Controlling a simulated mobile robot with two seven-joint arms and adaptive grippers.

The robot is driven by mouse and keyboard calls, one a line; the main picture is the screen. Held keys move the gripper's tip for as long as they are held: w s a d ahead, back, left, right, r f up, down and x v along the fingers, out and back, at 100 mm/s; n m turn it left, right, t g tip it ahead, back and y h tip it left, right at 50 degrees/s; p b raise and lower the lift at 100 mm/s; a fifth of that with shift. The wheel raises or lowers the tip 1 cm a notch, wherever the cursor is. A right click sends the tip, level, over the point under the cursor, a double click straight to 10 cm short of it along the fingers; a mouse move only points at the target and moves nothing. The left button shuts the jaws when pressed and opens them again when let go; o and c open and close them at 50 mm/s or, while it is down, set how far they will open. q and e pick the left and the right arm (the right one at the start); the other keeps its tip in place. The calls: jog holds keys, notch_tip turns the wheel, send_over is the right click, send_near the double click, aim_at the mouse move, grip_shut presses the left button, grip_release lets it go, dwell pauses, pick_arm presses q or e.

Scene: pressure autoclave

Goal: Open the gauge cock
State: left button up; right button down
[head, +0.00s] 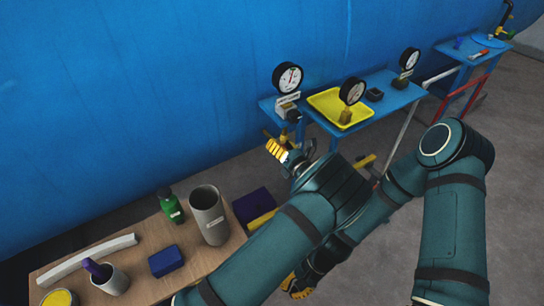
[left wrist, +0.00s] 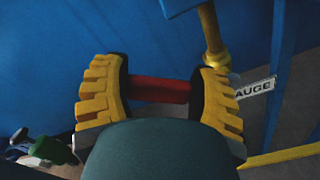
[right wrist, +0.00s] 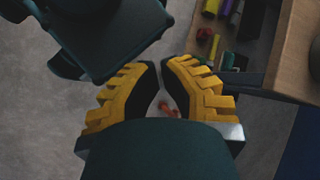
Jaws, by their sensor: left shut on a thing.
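My left gripper (head: 276,150) is shut on a red handle (left wrist: 160,90), which lies crosswise between its yellow fingers. A brass pipe (left wrist: 212,35) comes down beside the right finger, with a white tag reading "AUGE" (left wrist: 254,89) next to it. In the head view a round gauge (head: 287,78) stands above the left gripper at the blue table's left end; the red handle is hidden there. My right gripper (head: 297,286) hangs low by my left arm. In the right wrist view (right wrist: 162,72) its fingertips are close together, with nothing seen held.
The blue table (head: 400,98) bears a yellow tray (head: 325,101) with a gauge (head: 351,92) in it, and another gauge (head: 409,60). A wooden table (head: 137,222) at the left holds a grey cylinder (head: 208,213), a green bottle (head: 171,207) and a blue block (head: 166,261). A blue wall (head: 150,90) stands behind.

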pick_arm(q)
jog(key=shift+d, duration=0.1)
pick_arm(e)
jog(key=s+a+r+m+g+y, duration=0.1)
jog(key=a+r+m+g+y, duration=0.2)
jog(key=a+m+y, duration=0.55)
jog(key=w+a+r+m+t+y, duration=0.3)
jog(key=w+a+r+t+y, duration=0.15)
jog(key=w+a+y, duration=0.35)
jog(key=w+r+m+t, duration=0.3)
jog(key=w+m+t, duration=0.75)
jog(key=t, duration=0.35)
jog(key=w+d+f+m+t+h, duration=0.2)
jog(key=w+d+m+t+h, duration=0.75)
jog(key=m+t+h, duration=0.8)
jog(key=w+a+r+n+g+h, duration=0.1)
jog(key=w+r+g, duration=0.3)
jog(key=w, duration=0.4)
jog(key=shift+w+r+h, duration=0.2)
jog(key=shift+r+h, duration=0.5)
jog(key=shift+h, duration=0.1)
